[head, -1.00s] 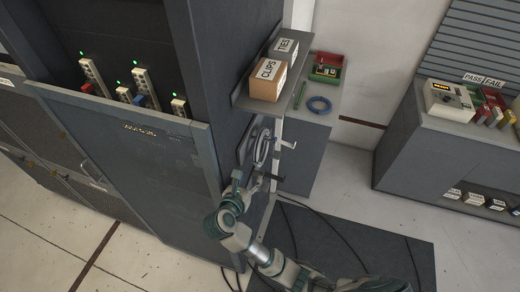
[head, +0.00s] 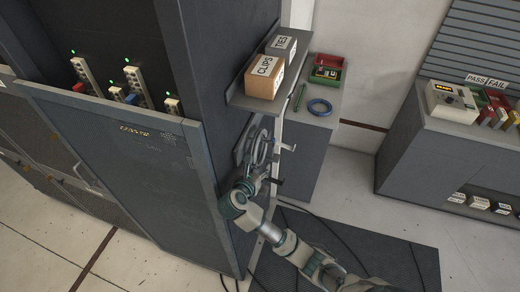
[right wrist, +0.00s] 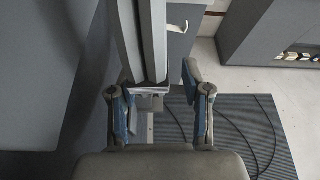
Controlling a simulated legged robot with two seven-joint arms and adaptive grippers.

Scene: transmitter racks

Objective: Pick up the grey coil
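The grey coil (head: 262,146) hangs upright on the side of the dark cabinet, below a small shelf, in the head view. My right gripper (head: 266,176) is at the lower part of the coil; its fingers are small and partly hidden there. In the right wrist view my right gripper (right wrist: 158,100) is open, its two blue-padded fingers apart. A long grey form, apparently the coil seen edge-on (right wrist: 150,40), reaches down between the fingers. The right finger stands clear of it; contact on the left is unclear. My left gripper is not in view.
The shelf (head: 237,98) above the coil holds the CLIPS box (head: 264,77) and the TIES box (head: 282,44). Black cables cross the dark floor mat (head: 390,254).

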